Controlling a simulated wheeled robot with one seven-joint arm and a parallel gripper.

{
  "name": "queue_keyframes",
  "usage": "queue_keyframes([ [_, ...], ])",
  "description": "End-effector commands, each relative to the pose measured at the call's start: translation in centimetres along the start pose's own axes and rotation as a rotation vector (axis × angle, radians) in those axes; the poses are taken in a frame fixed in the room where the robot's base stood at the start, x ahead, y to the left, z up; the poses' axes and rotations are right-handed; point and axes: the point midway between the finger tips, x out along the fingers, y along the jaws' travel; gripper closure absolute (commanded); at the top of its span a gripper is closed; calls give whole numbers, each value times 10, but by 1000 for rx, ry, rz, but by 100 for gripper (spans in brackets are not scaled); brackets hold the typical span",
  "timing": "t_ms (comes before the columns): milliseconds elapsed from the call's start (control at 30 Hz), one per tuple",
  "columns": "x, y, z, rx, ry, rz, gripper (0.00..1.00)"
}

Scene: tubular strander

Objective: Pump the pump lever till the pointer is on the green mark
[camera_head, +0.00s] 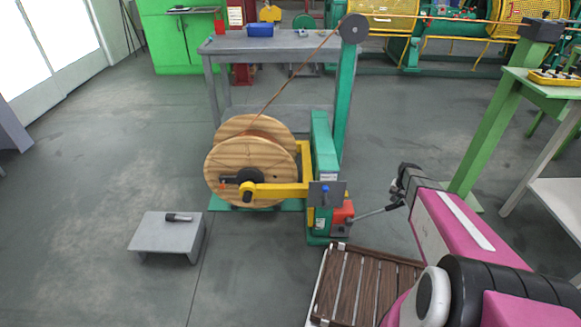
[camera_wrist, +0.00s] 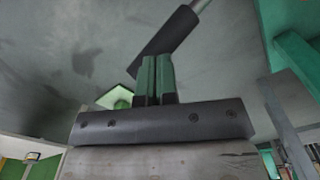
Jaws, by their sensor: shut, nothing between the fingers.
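The pump lever (camera_head: 372,212) is a thin grey rod with a dark grip, sticking out to the right from the orange-red pump body (camera_head: 341,217) at the foot of the green stand. My gripper (camera_head: 396,196) is at the lever's outer end. In the wrist view the two green fingers of my gripper (camera_wrist: 157,78) are shut together with nothing between them. The lever's black grip (camera_wrist: 165,42) lies across just beyond the fingertips; I cannot tell whether they touch. A grey plate with a blue part (camera_head: 326,192) sits above the pump. I cannot make out the pointer or the green mark.
A wooden cable reel (camera_head: 245,165) stands in a yellow and green frame left of the pump. A low grey stool (camera_head: 165,235) holds a dark tool. A slatted wooden platform (camera_head: 365,288) lies in front. A green-legged table (camera_head: 488,130) stands right. Floor at left is clear.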

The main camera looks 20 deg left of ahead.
Motion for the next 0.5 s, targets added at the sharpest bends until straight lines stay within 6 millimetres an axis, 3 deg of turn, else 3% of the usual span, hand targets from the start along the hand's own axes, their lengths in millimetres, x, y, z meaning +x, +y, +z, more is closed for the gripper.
queue_keyframes([
  [500,56,9,-5,1,-7,-1,100],
])
